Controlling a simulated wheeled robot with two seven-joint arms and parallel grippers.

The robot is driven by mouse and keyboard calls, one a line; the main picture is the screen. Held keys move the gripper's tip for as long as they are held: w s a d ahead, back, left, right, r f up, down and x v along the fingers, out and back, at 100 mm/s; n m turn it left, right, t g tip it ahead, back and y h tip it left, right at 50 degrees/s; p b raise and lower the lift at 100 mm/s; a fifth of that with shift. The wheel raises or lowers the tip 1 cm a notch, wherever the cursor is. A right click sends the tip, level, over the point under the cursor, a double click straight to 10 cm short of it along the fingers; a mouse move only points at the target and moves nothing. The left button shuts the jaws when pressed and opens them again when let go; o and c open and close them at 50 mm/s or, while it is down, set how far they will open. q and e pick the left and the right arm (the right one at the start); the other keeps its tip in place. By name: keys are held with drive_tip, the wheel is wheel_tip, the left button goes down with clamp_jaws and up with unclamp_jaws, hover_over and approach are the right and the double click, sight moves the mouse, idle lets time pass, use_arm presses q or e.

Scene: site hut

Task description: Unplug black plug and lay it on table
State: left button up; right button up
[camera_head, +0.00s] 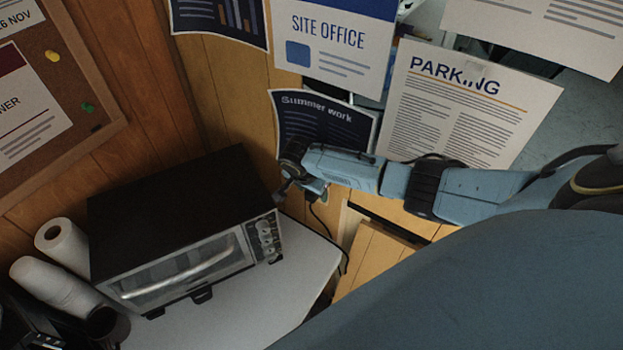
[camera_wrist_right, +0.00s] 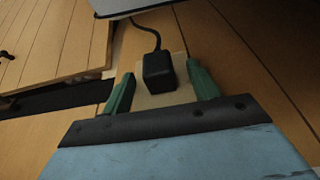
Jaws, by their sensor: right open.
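The black plug (camera_wrist_right: 158,72) sits in a beige wall socket plate (camera_wrist_right: 148,101) in the right wrist view, with its black cord rising from it. My right gripper (camera_wrist_right: 161,69) is open, its green fingers on either side of the plug, with a visible gap at each side. In the head view my right gripper (camera_head: 314,187) is at the wall just right of the toaster oven; the plug is hidden there, and part of the black cord (camera_head: 324,222) hangs below. The white table (camera_head: 255,298) stands under the oven. My left gripper is not in view.
The toaster oven (camera_head: 180,235) fills much of the table. Paper rolls (camera_head: 62,245) and dark items crowd its left side. The tabletop in front of the oven is bare. Posters (camera_head: 462,105) hang behind my right arm.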

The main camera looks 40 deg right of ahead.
drive_tip(key=shift+c, duration=0.3)
clamp_jaws()
drive_tip(key=shift+a, duration=0.15)
drive_tip(key=shift+s+a+p, duration=0.15)
drive_tip(key=shift+s+a, duration=0.25)
drive_tip(key=shift+a, duration=0.5)
drive_tip(key=shift+s+a+p, duration=0.1)
drive_tip(key=shift+s+a, duration=0.25)
drive_tip(key=shift+a, duration=0.5)
drive_tip(key=shift+s+a+p, duration=0.15)
drive_tip(key=shift+s+a, duration=0.25)
drive_tip(key=shift+a, duration=0.5)
